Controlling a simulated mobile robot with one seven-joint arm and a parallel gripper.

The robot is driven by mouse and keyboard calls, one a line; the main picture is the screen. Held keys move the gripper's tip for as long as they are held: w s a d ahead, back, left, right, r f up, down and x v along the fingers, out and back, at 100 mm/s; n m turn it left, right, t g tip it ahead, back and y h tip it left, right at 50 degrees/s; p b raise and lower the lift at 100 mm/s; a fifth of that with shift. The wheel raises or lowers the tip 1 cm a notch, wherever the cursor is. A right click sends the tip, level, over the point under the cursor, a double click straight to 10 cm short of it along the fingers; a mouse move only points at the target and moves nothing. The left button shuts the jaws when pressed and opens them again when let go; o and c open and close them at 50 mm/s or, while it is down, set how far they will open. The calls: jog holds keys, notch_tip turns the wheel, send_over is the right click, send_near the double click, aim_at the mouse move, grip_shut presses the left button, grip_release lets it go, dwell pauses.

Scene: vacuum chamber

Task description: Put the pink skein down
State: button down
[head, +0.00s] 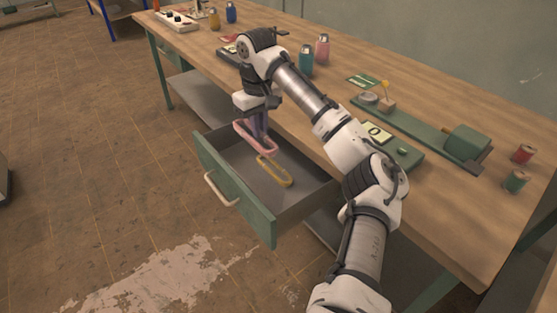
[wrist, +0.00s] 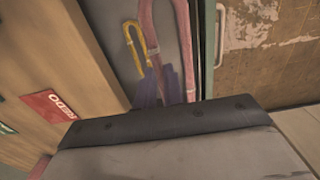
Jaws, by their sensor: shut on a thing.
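The pink skein (head: 243,137) is a long loop inside the open green drawer (head: 226,183) in the head view. It also shows in the wrist view (wrist: 173,35), running along the drawer's grey floor. My gripper (head: 259,128) points down into the drawer and is shut on the pink skein. Its bluish fingers show partly in the wrist view (wrist: 160,92); the wrist body hides the rest. I cannot tell whether the skein touches the drawer floor. A yellow skein (head: 276,171) lies beside it, to the right in the head view, and left of it in the wrist view (wrist: 137,42).
The wooden bench top (head: 440,125) is above the drawer. It carries a blue bottle (head: 306,60), a pink bottle (head: 322,50), a card marked 0 (head: 377,132) and a green winding board (head: 425,130). A red REDO card (wrist: 48,105) lies on the bench. The drawer's front half looks free.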

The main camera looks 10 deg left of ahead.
aim_at(264, 186)
jog(key=shift+w+f, duration=0.15)
jog(key=shift+w, duration=0.1)
notch_tip(264, 186, down, 20)
jog(key=shift+r, duration=0.2)
jog(key=c, duration=1.5)
grip_release()
notch_tip(264, 186, up, 12)
jog(key=b, duration=0.1)
